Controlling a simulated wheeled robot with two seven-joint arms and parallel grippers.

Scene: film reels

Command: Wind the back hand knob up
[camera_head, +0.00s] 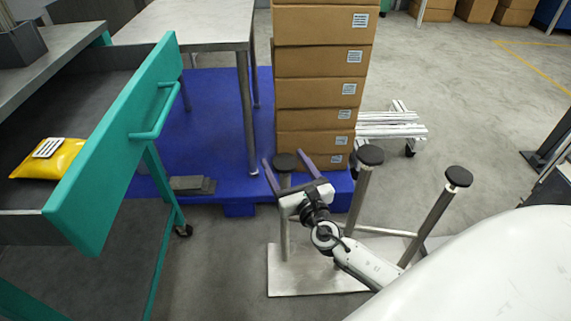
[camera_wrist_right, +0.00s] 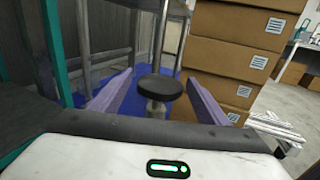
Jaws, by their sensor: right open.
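Three round black knobs stand on upright metal posts above a pale base plate (camera_head: 300,282): a left knob (camera_head: 285,162), a middle knob (camera_head: 369,155) and a right knob (camera_head: 458,176). I cannot tell from looks alone which is the back hand knob. My right gripper (camera_head: 284,156) is open, with its purple fingers on either side of the left knob. In the right wrist view, this knob (camera_wrist_right: 160,88) sits between the spread fingers, with gaps on both sides. Its post is partly hidden by my wrist. My left gripper is not in view.
A tall stack of cardboard boxes (camera_head: 322,63) stands on a blue pallet (camera_head: 205,120) just behind the knobs. A teal drawer (camera_head: 120,145) holding a yellow parcel (camera_head: 60,165) juts out at left. A metal table (camera_head: 190,22) stands behind.

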